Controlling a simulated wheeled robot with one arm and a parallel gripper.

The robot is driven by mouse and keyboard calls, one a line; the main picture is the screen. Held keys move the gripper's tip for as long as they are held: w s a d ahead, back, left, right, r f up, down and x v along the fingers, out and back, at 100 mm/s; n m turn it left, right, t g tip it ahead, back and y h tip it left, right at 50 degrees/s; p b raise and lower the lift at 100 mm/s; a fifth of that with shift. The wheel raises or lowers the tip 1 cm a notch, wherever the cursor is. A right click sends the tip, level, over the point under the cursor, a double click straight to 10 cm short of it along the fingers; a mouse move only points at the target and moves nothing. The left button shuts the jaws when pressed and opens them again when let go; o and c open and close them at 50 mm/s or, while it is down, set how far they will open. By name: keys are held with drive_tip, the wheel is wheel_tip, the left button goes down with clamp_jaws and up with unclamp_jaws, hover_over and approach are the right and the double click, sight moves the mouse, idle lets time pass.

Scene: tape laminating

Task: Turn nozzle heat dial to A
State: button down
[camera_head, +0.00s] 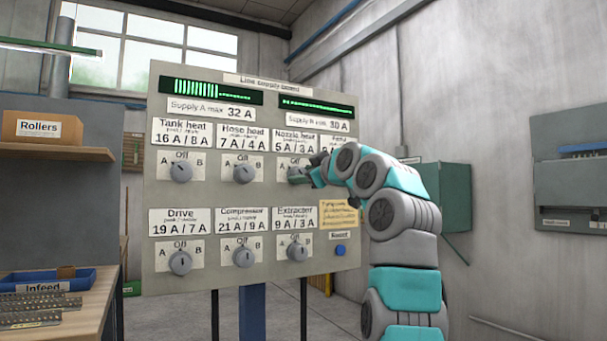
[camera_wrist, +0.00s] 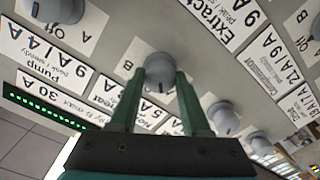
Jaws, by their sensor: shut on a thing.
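The nozzle heat dial is a grey round knob on the supply panel (camera_head: 205,225), under the label "Nozzle heat 5 A / 3 A" (camera_head: 295,141). In the head view my gripper (camera_head: 304,175) is at this dial and covers most of it. In the wrist view the nozzle heat dial (camera_wrist: 159,66) sits between the two green fingertips of my gripper (camera_wrist: 158,78), which is shut on it. A letter B shows beside the dial there.
The hose heat dial (camera_head: 244,172) and tank heat dial (camera_head: 181,172) are to the left. The extractor dial (camera_head: 297,247) is below, and a blue reset button (camera_head: 340,250) is at lower right. My arm covers the panel's right side. A workbench stands at far left.

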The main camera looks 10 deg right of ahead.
drive_tip(key=shift+n, duration=0.4)
drive_tip(key=shift+c, duration=1.8)
unclamp_jaws()
drive_tip(key=b+v, duration=0.1)
drive_tip(key=v, duration=0.6)
drive_tip(key=shift+s+b, duration=0.3)
drive_tip(key=shift+s, duration=0.1)
drive_tip(key=shift+w, duration=0.1)
